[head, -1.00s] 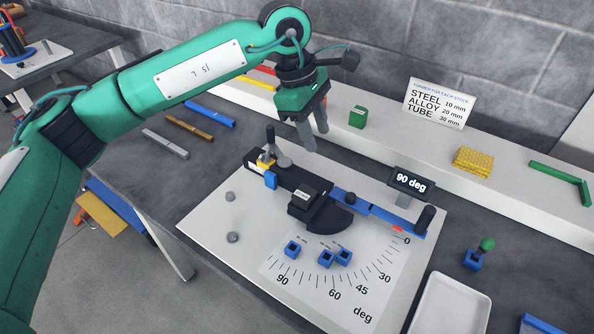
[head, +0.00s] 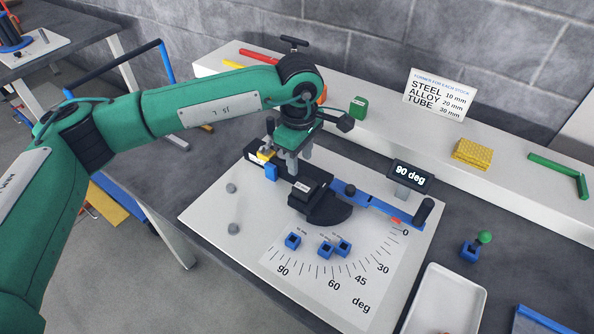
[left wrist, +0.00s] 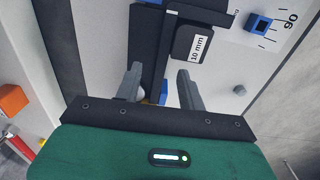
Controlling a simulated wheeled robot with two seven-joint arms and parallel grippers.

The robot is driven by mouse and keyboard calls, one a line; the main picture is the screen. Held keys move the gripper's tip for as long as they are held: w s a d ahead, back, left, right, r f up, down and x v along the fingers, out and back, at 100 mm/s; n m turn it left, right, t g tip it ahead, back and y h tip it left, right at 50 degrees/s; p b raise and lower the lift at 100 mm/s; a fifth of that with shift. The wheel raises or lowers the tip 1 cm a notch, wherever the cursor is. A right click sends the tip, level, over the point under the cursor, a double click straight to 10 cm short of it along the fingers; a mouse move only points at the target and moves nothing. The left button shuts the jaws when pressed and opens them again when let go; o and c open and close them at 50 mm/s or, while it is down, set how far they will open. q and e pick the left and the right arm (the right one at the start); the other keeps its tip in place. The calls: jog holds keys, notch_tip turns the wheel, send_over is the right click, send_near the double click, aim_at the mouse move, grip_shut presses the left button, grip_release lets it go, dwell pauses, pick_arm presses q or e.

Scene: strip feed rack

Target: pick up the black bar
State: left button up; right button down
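A long black bar (left wrist: 147,45) lies along the bending fixture in the left wrist view, running away between my finger lines. In the head view I cannot clearly tell it apart from the fixture's black body (head: 262,158). My left gripper (head: 295,165) points down over the left end of the fixture. Its two fingers (left wrist: 159,88) are apart, on either side of the bar's near end, and I see nothing gripped. Whether a finger touches the bar I cannot tell. The black former marked 10 mm (left wrist: 195,45) sits beside the bar. My right gripper is not visible.
The fixture has a blue swing arm (head: 385,205) with a black knob, and a 90 deg display (head: 411,178) behind it. Small blue blocks (head: 326,250) stand on the angle scale. A shelf (head: 395,130) runs behind. A white tray (head: 445,300) lies front right.

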aim_at(282, 166)
pick_arm(q)
jog(key=shift+a+f+p, duration=0.15)
jog(key=shift+f+p, duration=0.25)
jog(key=shift+f, duration=1.55)
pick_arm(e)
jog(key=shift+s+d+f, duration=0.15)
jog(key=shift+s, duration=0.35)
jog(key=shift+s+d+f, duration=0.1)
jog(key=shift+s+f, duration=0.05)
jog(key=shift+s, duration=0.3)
pick_arm(q)
grip_shut()
jog(key=shift+r, duration=0.1)
